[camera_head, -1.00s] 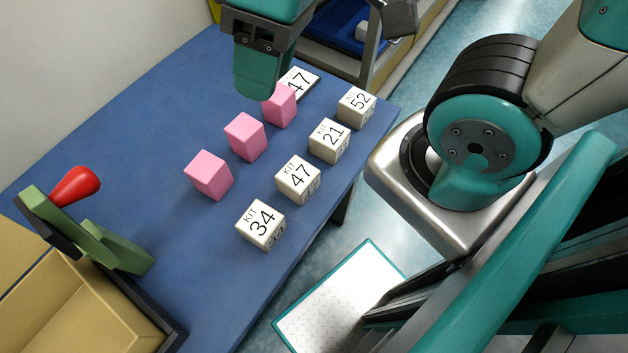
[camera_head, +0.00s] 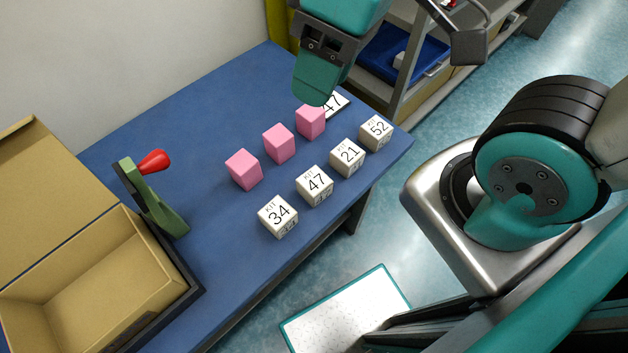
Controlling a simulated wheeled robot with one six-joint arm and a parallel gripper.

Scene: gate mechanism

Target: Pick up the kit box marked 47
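The kit box marked 47 (camera_head: 315,186) is a white cube standing on the blue table (camera_head: 215,105). It is in a row between the box marked 34 (camera_head: 278,217) and the box marked 21 (camera_head: 348,157); the box marked 52 (camera_head: 376,132) stands at the row's far end. My gripper (camera_head: 316,88) is above the far part of the table, behind the kit boxes and apart from the 47 box. Its fingers show from one side, so I cannot tell whether it is open. A flat card marked 47 (camera_head: 336,104) lies below it, partly hidden.
Three pink blocks (camera_head: 279,143) stand in a row behind the kit boxes. An open cardboard box (camera_head: 100,285) and a green lever with a red knob (camera_head: 156,190) are at the left. A shelf with a blue tray (camera_head: 402,55) stands beyond the table.

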